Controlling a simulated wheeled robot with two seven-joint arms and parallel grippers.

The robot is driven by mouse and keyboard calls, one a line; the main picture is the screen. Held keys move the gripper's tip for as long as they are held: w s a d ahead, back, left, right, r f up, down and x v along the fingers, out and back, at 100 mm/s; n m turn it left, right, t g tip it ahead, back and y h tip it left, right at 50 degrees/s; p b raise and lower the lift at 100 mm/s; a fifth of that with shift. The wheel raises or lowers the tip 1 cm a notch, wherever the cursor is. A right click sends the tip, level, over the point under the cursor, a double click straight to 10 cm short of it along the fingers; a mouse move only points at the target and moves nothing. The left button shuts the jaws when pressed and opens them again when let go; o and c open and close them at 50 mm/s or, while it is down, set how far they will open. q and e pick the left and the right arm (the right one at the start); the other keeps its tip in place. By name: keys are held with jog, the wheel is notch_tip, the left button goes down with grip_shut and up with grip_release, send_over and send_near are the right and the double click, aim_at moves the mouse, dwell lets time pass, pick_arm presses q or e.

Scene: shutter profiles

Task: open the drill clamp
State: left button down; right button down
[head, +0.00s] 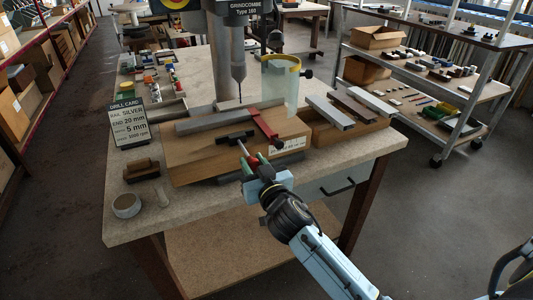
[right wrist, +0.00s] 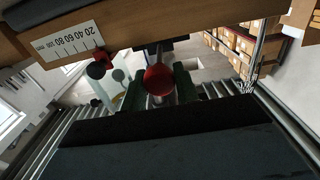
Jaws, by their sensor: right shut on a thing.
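The drill clamp (head: 235,137) is a black piece on the front of the wooden drilling jig (head: 195,157). A thin lever runs from it to a red ball knob, which shows in the right wrist view (right wrist: 158,80). My right gripper (head: 253,162) has green fingers on both sides of this knob and is shut on it. A grey profile (head: 215,122) lies along the jig under the drill (head: 238,70). Whether the clamp presses on the profile cannot be told. My left gripper is not in view.
A red stop arm (head: 264,123) crosses the jig beside the clamp, close to my gripper. A clear guard with a yellow rim (head: 281,85) stands behind. Loose profiles (head: 350,108) lie at the right, a drill card (head: 129,122) stands left, and a tape roll (head: 126,205) lies front left.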

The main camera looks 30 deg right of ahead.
jog(key=shift+s+a+f, duration=0.1)
jog(key=shift+f, duration=0.1)
jog(key=c, duration=1.4)
grip_release()
jog(key=o, duration=0.3)
jog(key=shift+s+r, duration=0.15)
jog(key=shift+s, duration=0.05)
jog(key=shift+w, duration=0.1)
jog(key=s, duration=1.3)
jog(key=shift+s+a, duration=0.2)
jog(key=shift+a, duration=0.25)
